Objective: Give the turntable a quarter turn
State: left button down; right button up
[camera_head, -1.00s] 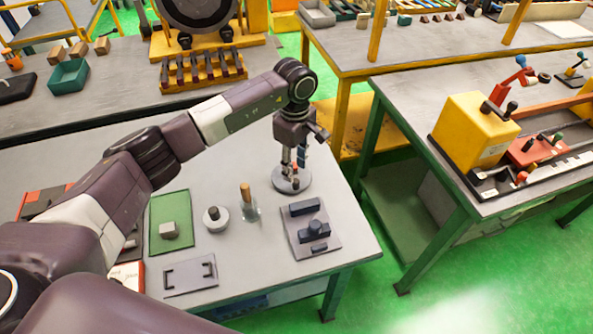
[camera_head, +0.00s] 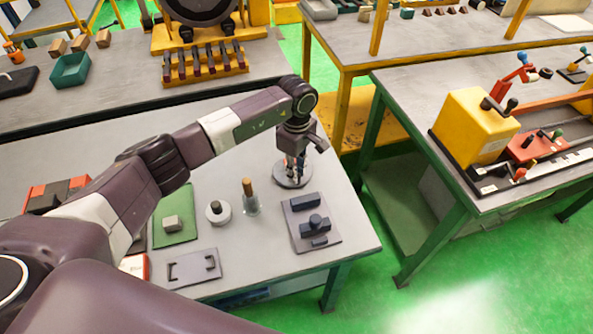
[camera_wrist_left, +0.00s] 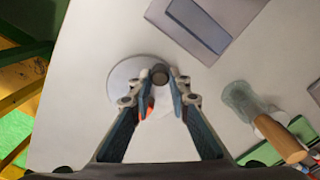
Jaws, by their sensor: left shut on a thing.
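The turntable (camera_head: 283,181) is a round grey disc near the far right corner of the near table. In the left wrist view its pale disc (camera_wrist_left: 118,82) lies under and beside my fingers. A short dark peg (camera_wrist_left: 159,70) stands on the disc. My left gripper (camera_head: 295,174) points down over the turntable. In the left wrist view my left gripper (camera_wrist_left: 161,86) has its blue-padded fingertips closed on the peg. A small orange-red part (camera_wrist_left: 150,110) shows between the fingers, mostly hidden. My right gripper is not seen.
A glass bottle with a wooden stopper (camera_head: 250,197) and a round white piece with a dark knob (camera_head: 217,212) stand nearby. A grey plate with dark blocks (camera_head: 318,238) lies in front. A green mat (camera_head: 177,234) is to the left. The table's right edge is close.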

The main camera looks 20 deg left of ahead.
aim_at(307, 166)
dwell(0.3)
